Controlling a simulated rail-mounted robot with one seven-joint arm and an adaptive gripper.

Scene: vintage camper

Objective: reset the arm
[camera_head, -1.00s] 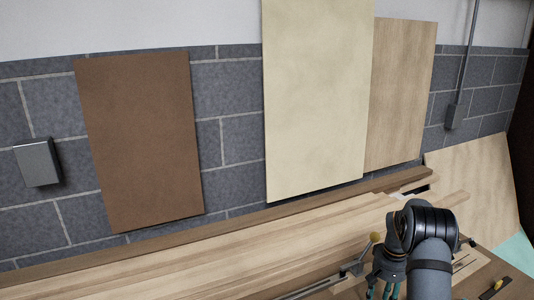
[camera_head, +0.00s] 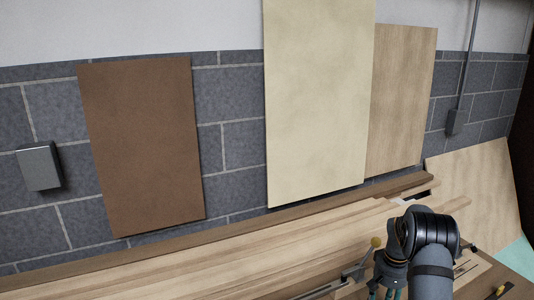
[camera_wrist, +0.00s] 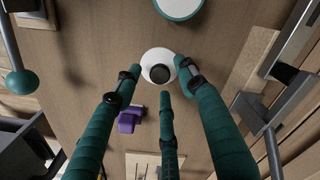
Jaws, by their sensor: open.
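My gripper (camera_head: 385,289) hangs at the lower right of the head view, over the wooden work surface, partly cut off by the bottom edge. In the wrist view my gripper (camera_wrist: 160,78) shows several teal fingers spread apart, open, with nothing clasped. A white round piece with a dark knob (camera_wrist: 158,66) lies below, framed between the fingertips. It appears apart from the fingers, though the gap is hard to judge.
A purple object (camera_wrist: 129,121) and a white disc with a teal rim (camera_wrist: 180,6) lie on the wooden surface (camera_wrist: 85,45). A lever with a teal ball (camera_wrist: 22,82) is at left, metal rails (camera_wrist: 295,45) at right. Tall panels (camera_head: 318,110) lean against the block wall.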

